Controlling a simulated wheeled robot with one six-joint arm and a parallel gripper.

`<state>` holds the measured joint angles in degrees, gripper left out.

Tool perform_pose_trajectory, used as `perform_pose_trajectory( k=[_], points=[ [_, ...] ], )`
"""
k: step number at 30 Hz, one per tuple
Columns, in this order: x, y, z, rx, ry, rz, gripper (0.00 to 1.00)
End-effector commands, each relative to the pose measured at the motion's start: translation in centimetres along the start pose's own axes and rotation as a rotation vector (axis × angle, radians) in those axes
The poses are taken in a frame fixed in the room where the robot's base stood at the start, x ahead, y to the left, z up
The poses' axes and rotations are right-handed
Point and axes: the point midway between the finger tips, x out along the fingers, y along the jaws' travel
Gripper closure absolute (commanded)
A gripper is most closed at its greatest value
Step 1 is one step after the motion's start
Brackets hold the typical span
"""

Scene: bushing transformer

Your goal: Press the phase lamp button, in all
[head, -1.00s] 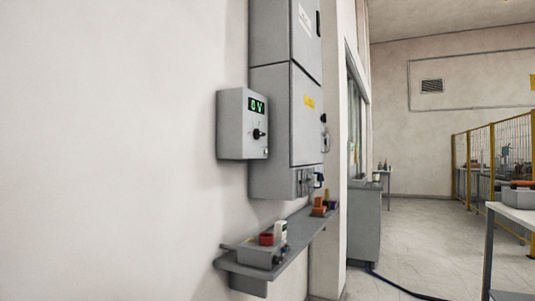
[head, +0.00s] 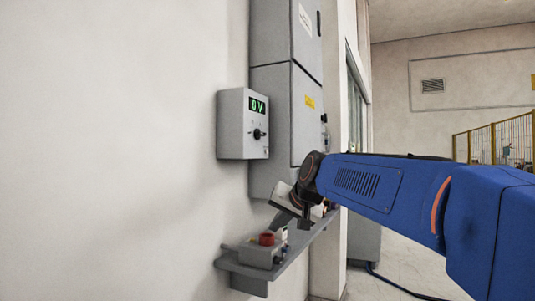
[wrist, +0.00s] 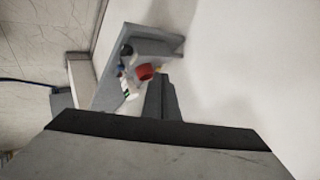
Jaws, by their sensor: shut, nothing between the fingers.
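My blue arm reaches in from the right in the head view. My gripper (head: 282,218) is over the wall shelf, above and behind a grey box (head: 258,256) with a red knob (head: 267,239) on top. In the wrist view my gripper (wrist: 160,98) is shut and empty, and the red knob (wrist: 145,72) lies just beyond its tips. A white item with a green mark (wrist: 128,92) and a dark knob (wrist: 126,50) show near it. I cannot tell which part is the phase lamp button.
A grey wall box (head: 243,125) with a green "0 V" display and a dark rotary knob hangs left of the tall cabinet (head: 285,115). The narrow shelf (head: 300,238) sticks out below. Yellow-framed fencing (head: 490,140) stands far right. The left wall is bare.

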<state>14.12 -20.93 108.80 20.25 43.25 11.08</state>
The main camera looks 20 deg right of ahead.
Motion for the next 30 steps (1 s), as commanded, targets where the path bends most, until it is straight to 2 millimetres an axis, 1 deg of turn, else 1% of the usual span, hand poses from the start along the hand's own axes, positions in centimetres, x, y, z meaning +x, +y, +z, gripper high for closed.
perform_pose_trajectory(
  k=[1,2,3,5,6,8,9,11,12,15,18,21,24,30],
  points=[
    [0.4,-0.4,-2.9,0.037,0.032,-0.011,1.0],
    [0.5,-0.8,-4.6,0.058,0.052,-0.021,1.0],
    [0.6,-1.1,-6.8,0.089,0.078,-0.033,1.0],
    [0.8,-1.6,-10.2,0.133,0.119,-0.054,1.0],
    [0.9,-1.8,-12.5,0.163,0.146,-0.067,1.0],
    [0.9,-2.0,-15.8,0.207,0.187,-0.088,1.0],
    [0.9,-2.0,-18.1,0.235,0.215,-0.101,1.0],
    [1.0,-2.1,-21.3,0.277,0.254,-0.123,1.0],
    [0.9,-2.0,-23.2,0.302,0.279,-0.137,1.0],
    [0.7,-1.7,-27.5,0.358,0.333,-0.168,1.0],
    [0.5,-1.4,-30.6,0.397,0.375,-0.193,1.0],
    [0.3,-1.2,-32.4,0.423,0.398,-0.209,1.0],
    [0.2,-1.1,-33.2,0.432,0.409,-0.217,1.0],
    [0.2,-1.1,-33.3,0.434,0.411,-0.218,1.0]
  ],
)
